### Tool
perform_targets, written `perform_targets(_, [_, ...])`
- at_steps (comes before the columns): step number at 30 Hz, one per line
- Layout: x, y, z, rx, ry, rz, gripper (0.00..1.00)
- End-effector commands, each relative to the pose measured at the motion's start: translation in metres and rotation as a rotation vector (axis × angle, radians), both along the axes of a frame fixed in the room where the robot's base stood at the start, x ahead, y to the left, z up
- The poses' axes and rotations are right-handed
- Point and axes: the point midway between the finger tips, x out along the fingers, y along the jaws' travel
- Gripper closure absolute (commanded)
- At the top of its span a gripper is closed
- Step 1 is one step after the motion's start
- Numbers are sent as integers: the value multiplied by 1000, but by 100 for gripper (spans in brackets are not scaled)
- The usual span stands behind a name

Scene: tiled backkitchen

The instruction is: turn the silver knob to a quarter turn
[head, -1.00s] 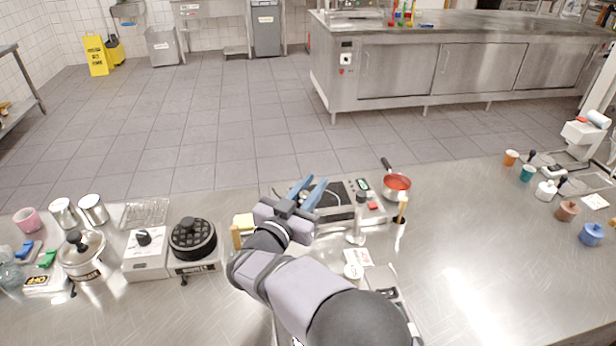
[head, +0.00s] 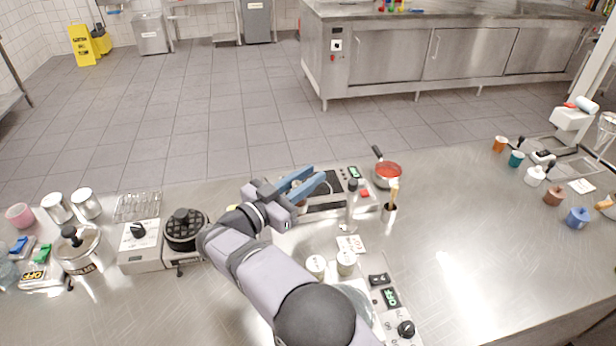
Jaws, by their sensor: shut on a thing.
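My gripper (head: 316,174) has blue fingers that point right and slightly up in the picture, over the left part of the hob (head: 328,207). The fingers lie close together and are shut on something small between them. The silver knob is not clearly seen; the fingers and wrist cover the spot where they grip, so its angle cannot be read.
A red-filled pan (head: 388,170) stands right of the hob. A waffle iron (head: 185,228) and a lidded pot (head: 80,250) stand left. A scale (head: 390,298) and two pale jars (head: 317,266) are near my arm. The counter at right is mostly clear.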

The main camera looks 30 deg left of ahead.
Motion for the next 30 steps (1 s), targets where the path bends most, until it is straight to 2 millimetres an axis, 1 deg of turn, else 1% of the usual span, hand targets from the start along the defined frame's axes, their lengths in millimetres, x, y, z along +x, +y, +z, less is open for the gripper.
perform_targets(1, [1, 0, 3, 2, -5, -1, 100])
perform_targets(4, [1, 0, 3, 2, -5, -1, 100])
perform_targets(5, [1, 0, 3, 2, -5, -1, 75])
perform_targets(6, [1, 0, 3, 2, -5, -1, 66])
perform_targets(7, [1, 0, 3, 2, -5, -1, 61])
perform_targets(16, [0, 0, 1, 2, -2, 1, 61])
perform_targets(19, [-4, 1, 0, 2, -2, 2, 61])
perform_targets(23, [-17, 4, 0, 2, -4, 3, 61])
perform_targets(30, [-50, 11, 0, 2, -4, 3, 61])
